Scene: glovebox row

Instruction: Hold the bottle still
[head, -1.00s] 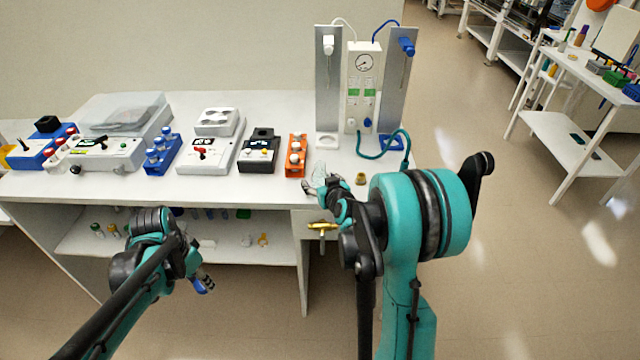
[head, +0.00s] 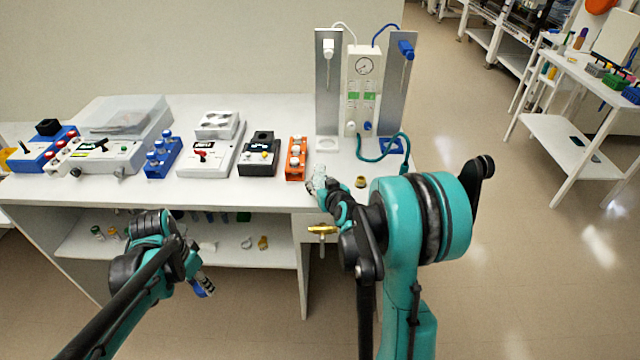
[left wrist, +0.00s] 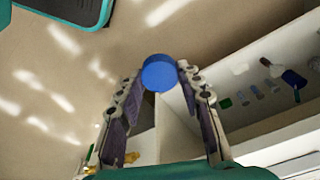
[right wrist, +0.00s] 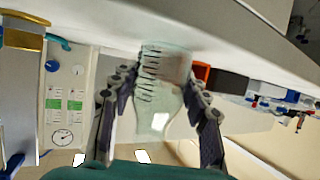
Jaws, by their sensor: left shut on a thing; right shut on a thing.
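A clear bottle (right wrist: 163,88) with dark graduation marks is between the fingers of my right gripper (right wrist: 160,108) in the right wrist view. In the head view the bottle (head: 319,173) is small and pale above the bench's front edge, with my right gripper (head: 323,186) shut on it. I cannot tell whether it touches the bench. My left gripper (head: 203,284) is below bench height, in front of the shelf. It is shut on a blue round cap (left wrist: 158,73), which fills the gap between its fingertips in the left wrist view.
The white bench (head: 270,190) holds several instruments, a blue rack (head: 162,158) and an orange rack (head: 296,160). A gauge panel (head: 362,90) with a blue hose stands behind the right gripper. A brass ring (head: 361,182) lies near it.

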